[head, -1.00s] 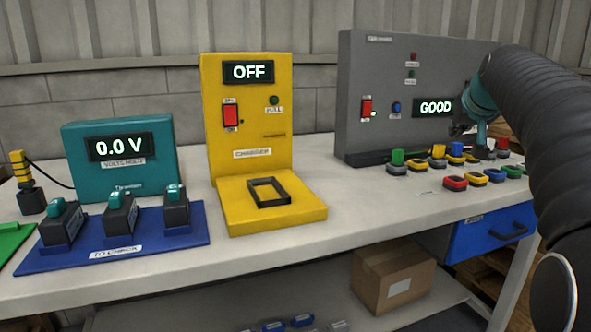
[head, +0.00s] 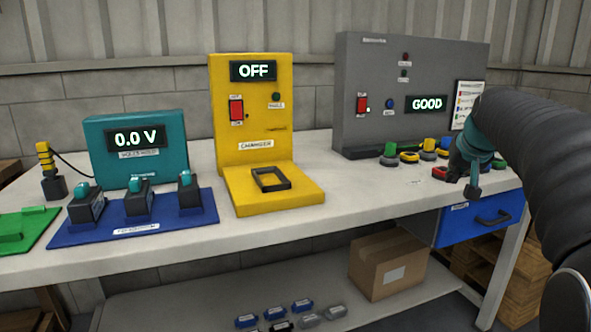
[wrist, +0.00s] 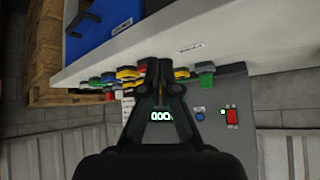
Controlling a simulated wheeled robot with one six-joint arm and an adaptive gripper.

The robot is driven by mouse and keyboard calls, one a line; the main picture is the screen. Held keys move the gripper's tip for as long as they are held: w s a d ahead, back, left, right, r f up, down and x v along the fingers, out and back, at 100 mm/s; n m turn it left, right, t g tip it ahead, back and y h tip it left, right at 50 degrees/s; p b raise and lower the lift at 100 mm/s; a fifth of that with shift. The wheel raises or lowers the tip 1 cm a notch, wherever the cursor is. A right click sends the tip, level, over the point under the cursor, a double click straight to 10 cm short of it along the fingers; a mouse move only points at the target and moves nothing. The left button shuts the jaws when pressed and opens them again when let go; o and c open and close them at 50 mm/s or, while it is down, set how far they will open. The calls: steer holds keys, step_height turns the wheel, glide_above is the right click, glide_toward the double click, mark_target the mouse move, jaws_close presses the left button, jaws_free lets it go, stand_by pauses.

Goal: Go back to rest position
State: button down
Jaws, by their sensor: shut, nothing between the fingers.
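My gripper (head: 470,190) hangs at the right end of the bench, in front of the grey tester panel and over the bench's front edge. It is shut and empty. In the wrist view my gripper (wrist: 158,88) points at the panel, with its closed fingers in front of the row of coloured connectors. My dark arm covers the right part of the panel and some connectors.
A yellow charger (head: 235,125) reads OFF and a teal voltmeter (head: 105,170) reads 0.0 V. Batteries stand on a blue tray (head: 140,238). Coloured connectors (head: 409,157) line the bench's right. A blue drawer (head: 465,228) and cardboard box (head: 385,265) are below.

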steer(key=s+a+f+n+g, duration=0.1)
steer(key=s+a+f, duration=0.5)
steer(key=s, duration=0.4)
steer(key=s+a+f+n+g+y, duration=0.1)
steer(key=s+a+f, duration=0.5)
steer(key=s, duration=0.5)
steer(key=s+a+f+n, duration=0.1)
steer(key=s+a+f, duration=0.6)
steer(key=s, duration=0.3)
steer(key=shift+s+g+y, duration=0.25)
steer(key=shift+g+y, duration=0.15)
steer(key=shift+a, duration=0.1)
stand_by(0.6)
